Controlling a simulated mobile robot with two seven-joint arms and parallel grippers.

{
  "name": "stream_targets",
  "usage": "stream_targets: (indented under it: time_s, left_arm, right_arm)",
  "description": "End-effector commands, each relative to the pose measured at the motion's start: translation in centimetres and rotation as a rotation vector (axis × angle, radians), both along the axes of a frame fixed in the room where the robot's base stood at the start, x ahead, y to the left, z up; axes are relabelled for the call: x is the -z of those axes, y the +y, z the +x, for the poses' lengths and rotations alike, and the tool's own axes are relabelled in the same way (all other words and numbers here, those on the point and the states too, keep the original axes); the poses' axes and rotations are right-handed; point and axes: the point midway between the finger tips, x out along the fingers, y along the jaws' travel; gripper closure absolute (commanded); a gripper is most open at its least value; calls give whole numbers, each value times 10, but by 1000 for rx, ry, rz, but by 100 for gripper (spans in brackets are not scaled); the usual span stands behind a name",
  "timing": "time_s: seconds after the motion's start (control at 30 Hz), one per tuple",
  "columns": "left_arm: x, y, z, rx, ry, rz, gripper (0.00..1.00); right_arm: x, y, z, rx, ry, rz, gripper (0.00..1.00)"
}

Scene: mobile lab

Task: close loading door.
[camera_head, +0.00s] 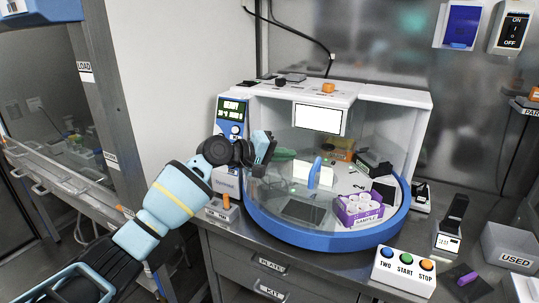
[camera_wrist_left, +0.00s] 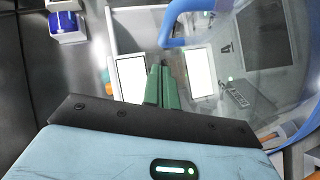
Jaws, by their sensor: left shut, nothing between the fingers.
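A white and blue machine (camera_head: 398,97) stands on the steel bench. Its front has a clear curved panel (camera_head: 270,190) with a blue arched handle (camera_head: 314,172); this looks like the loading door. How far it stands open is hard to tell through the clear plastic. My left gripper (camera_head: 284,154) is at the machine's left front, left of the handle. Its green fingers (camera_wrist_left: 160,86) are shut together with nothing between them. In the left wrist view, the blue handle (camera_wrist_left: 172,28) curves close above the fingertips; I cannot tell whether they touch. My right gripper is not in view.
Inside the machine is a purple sample rack (camera_head: 357,212). A button box (camera_head: 404,272) stands in front at the right, near a grey used bin (camera_head: 508,247). A small orange-topped device (camera_head: 224,207) sits at the left. The blue base rim (camera_head: 320,240) bulges toward the bench edge.

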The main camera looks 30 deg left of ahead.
Motion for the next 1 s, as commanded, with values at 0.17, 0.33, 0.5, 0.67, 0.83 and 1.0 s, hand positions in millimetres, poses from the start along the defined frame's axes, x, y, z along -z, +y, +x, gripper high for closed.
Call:
stream_targets:
  time_s: [0.17,0.33,0.5,0.67,0.83,1.0]
  left_arm:
    - [7,-24,7,2,-2,1,100]
    - [13,-37,8,-1,-1,1,100]
    - [17,-42,8,0,1,1,100]
    - [18,-42,8,0,1,1,100]
    - [17,-42,8,0,1,1,100]
    - [17,-48,9,7,1,-1,100]
  right_arm:
    - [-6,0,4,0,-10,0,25]
    - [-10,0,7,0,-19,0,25]
    - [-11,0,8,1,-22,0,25]
    - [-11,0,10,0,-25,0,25]
    - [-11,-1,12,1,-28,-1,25]
    - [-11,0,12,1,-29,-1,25]
